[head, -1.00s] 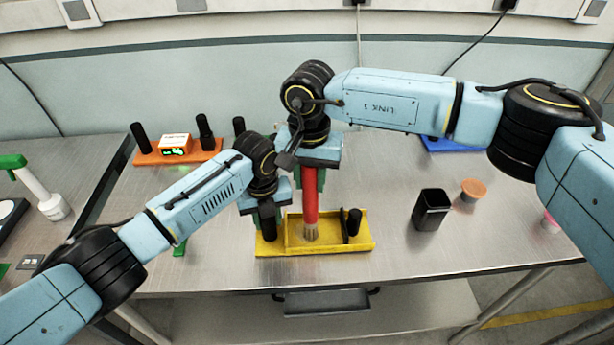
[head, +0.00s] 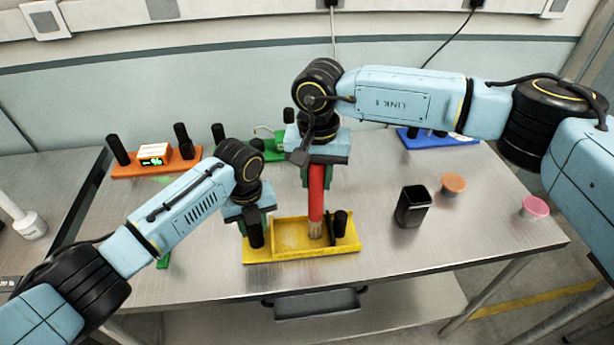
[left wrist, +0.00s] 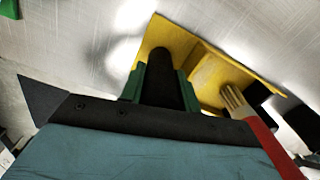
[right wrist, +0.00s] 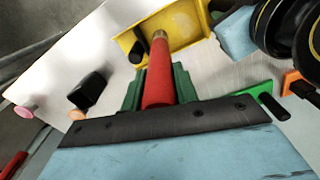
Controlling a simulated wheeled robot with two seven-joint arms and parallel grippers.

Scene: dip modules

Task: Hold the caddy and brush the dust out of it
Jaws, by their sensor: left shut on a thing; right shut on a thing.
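The yellow caddy (head: 285,236) stands near the front edge of the metal table, with a black post at each end. My left gripper (head: 255,222) is shut on its left black post (left wrist: 163,78). My right gripper (head: 317,180) is shut on the red handle of a brush (right wrist: 158,80), which points down. The brush's pale bristles (head: 315,228) are inside the caddy, towards its right end beside a thin black divider. In the left wrist view the bristles (left wrist: 236,101) also show over the yellow floor. I cannot make out any dust.
A black open cup (head: 412,206), an orange round piece (head: 453,184) and a pink one (head: 534,207) stand right of the caddy. Behind are an orange module (head: 157,166), a green one (head: 268,152) and a blue one (head: 420,138).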

